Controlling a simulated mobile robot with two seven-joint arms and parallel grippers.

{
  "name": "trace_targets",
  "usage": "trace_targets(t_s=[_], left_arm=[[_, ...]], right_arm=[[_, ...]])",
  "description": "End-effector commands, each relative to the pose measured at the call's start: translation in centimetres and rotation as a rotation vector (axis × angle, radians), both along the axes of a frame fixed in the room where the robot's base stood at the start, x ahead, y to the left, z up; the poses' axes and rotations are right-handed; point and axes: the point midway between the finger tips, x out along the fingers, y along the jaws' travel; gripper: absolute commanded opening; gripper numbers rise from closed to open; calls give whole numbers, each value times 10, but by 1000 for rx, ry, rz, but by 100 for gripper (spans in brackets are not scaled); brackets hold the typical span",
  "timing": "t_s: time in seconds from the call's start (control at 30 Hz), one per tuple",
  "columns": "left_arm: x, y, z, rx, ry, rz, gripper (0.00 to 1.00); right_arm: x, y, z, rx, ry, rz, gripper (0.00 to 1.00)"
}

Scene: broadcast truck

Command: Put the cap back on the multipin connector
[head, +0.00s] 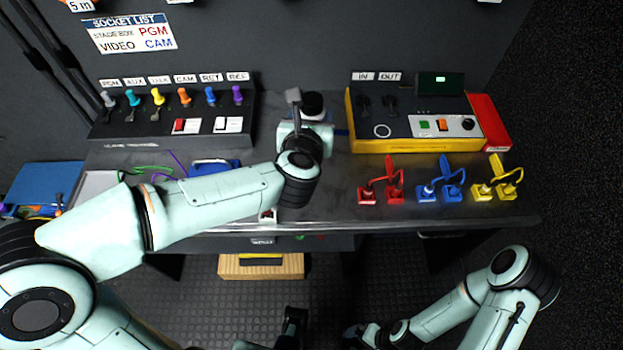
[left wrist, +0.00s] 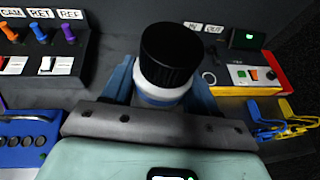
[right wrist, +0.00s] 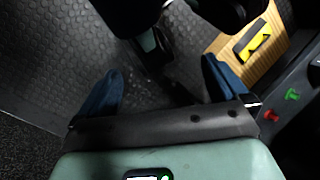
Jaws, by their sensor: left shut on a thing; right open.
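My left gripper (head: 315,123) is shut on a black-topped white cylinder (left wrist: 170,58), with a blue finger on either side of it. Its dark top is ribbed and faces up in the left wrist view; it also shows in the head view (head: 313,103). It is over the back of the bench, between the two control boxes. I cannot tell whether this is the cap or another part. I cannot make out the multipin connector; the left arm covers part of the bench. My right gripper (right wrist: 162,70) is open and empty, low over the floor in front of the bench.
A black box (head: 165,118) with coloured plugs stands left, and a yellow-edged panel (head: 415,145) right. Red, blue and yellow connectors (head: 440,187) line the bench's right front. A blue case (left wrist: 30,133) is left of my left gripper. A wooden block (head: 230,270) lies below the bench.

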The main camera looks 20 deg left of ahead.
Motion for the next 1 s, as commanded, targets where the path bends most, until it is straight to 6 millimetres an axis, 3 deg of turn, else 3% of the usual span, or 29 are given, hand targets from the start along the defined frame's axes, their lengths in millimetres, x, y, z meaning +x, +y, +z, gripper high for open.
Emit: trace_targets(t_s=[0.4,0.53,0.7,1.0], left_arm=[[0,0,-112,2,8,-1,0],[0,0,-138,-1,6,0,0],[0,0,-152,-1,1,0,0],[0,0,-152,-2,0,1,0]], right_arm=[[4,0,-28,-4,-23,-6,100],[6,-1,-31,-7,-33,-8,100],[8,0,-33,-6,-38,-9,100],[8,0,-32,-6,-38,-9,100]])
